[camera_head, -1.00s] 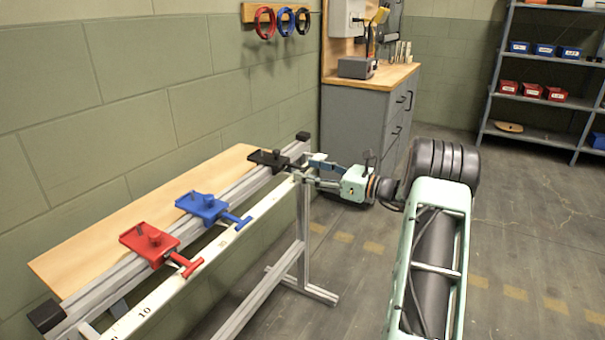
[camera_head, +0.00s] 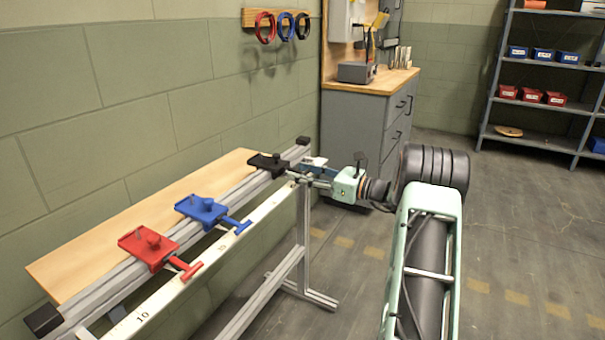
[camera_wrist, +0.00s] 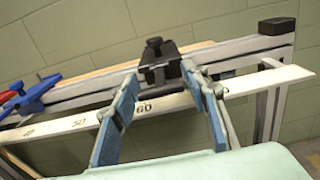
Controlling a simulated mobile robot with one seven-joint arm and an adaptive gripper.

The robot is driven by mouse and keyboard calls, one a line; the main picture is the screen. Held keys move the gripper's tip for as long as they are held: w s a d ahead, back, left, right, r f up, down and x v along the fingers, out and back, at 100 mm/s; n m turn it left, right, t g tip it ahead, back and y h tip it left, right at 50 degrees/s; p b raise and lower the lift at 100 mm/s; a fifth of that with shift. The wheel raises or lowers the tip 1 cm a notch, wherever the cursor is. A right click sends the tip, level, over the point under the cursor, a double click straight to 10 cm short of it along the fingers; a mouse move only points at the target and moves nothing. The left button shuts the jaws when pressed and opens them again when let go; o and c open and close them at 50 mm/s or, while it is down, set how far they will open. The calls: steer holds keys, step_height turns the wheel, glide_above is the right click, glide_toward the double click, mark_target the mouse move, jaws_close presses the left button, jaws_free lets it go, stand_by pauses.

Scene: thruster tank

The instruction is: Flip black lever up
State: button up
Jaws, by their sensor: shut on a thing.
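The black lever (camera_head: 268,163) is a black plate with a knob and a handle, mounted at the far end of the grey rail. In the wrist view the black lever (camera_wrist: 160,62) stands straight ahead, between the tips of my blue fingers. My gripper (camera_head: 300,174) reaches it from the right; in the wrist view my gripper (camera_wrist: 160,76) is shut on the lever's handle end. The exact contact is small and partly hidden by the fingers. The lever's handle appears to point outward toward me, away from the wall.
A blue lever (camera_head: 203,209) and a red lever (camera_head: 150,245) sit nearer on the same rail, handles outward. A white numbered scale bar (camera_head: 215,252) runs along the front. A grey cabinet (camera_head: 362,140) stands behind. The floor to the right is clear.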

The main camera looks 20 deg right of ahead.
mark_target(296, 170)
steer(key=shift+r+p, duration=0.2)
steer(key=shift+p, duration=0.25)
steer(key=r+g+h+p, duration=0.1)
steer(key=r+g+p, duration=0.1)
steer(key=p, duration=0.4)
steer(key=shift+h+p, duration=0.3)
steer(key=g+h+p, duration=0.1)
steer(key=p, duration=0.3)
steer(key=r+g+p, duration=0.1)
steer(key=p, duration=0.2)
steer(key=g+h+p, duration=0.1)
steer(key=p, duration=0.3)
steer(key=shift+w+a+r+g+h+p, duration=0.3)
steer(key=shift+w+r, duration=0.05)
steer(key=shift+r, duration=0.05)
steer(key=g+h+p, duration=0.1)
steer(key=p, duration=0.3)
steer(key=w+r+g+h+p, duration=0.1)
steer(key=g+p, duration=0.1)
steer(key=p, duration=0.3)
steer(key=shift+a, duration=0.35)
steer(key=g+h+p, duration=0.1)
steer(key=p, duration=0.1)
steer(key=w+g+h+p, duration=0.1)
steer(key=p, duration=0.1)
steer(key=shift+a+r+g+h+p, duration=0.1)
steer(key=shift+a+g+h+p, duration=0.2)
steer(key=shift+a+g+p, duration=0.1)
steer(key=o, duration=1.1)
